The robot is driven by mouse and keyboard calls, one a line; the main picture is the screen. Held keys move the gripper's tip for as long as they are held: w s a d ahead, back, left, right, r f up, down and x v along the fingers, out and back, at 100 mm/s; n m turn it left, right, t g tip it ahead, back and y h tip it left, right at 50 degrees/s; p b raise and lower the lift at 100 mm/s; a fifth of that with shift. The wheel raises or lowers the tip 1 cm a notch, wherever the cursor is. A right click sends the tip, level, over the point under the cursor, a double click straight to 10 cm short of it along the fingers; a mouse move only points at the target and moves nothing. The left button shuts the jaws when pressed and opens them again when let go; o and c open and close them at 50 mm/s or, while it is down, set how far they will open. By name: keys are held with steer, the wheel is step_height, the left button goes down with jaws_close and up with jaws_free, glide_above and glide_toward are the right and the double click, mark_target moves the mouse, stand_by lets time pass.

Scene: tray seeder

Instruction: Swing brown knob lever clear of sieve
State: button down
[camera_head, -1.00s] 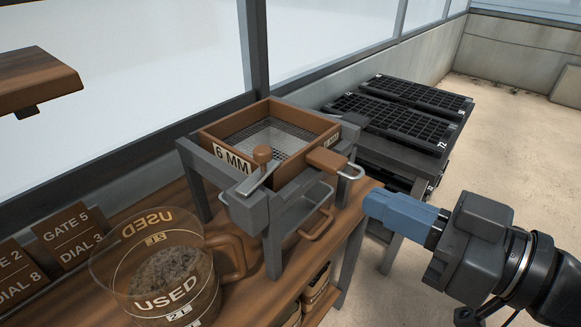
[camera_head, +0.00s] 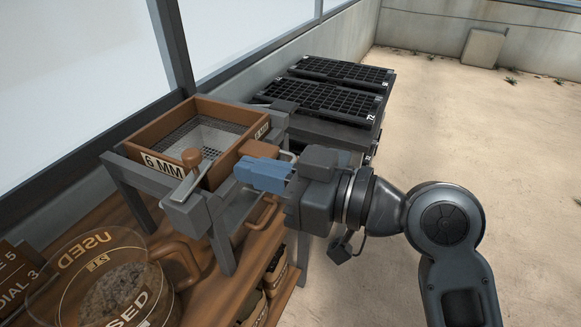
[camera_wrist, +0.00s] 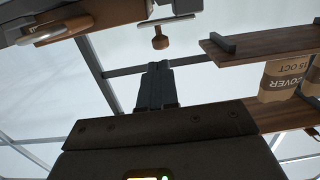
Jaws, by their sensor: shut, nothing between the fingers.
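The 6 MM sieve (camera_head: 171,129) is a wooden frame with wire mesh, seated in a grey stand (camera_head: 215,211). The lever (camera_head: 178,187) is a short metal bar with a brown knob (camera_head: 191,157), lying at the sieve's front corner beside the 6 MM label. The knob also shows in the wrist view (camera_wrist: 160,42), past the fingertips. My gripper (camera_head: 238,176) has blue fingers, shut and empty. In the head view its tips are right of the knob, by the sieve's brown handle (camera_head: 259,149) and partly in front of the stand. I cannot tell whether they touch it.
Black cell trays (camera_head: 325,98) stand behind the sieve. A clear USED tub (camera_head: 98,282) sits on the wooden bench at the lower left. A shelf (camera_wrist: 270,45) with a COVER bag shows in the wrist view. The floor at right is clear.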

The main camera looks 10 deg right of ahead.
mark_target(207, 167)
steer(key=p+x, duration=0.1)
steer(key=x, duration=0.5)
steer(key=shift+a+p, duration=0.1)
steer(key=shift+p, duration=0.25)
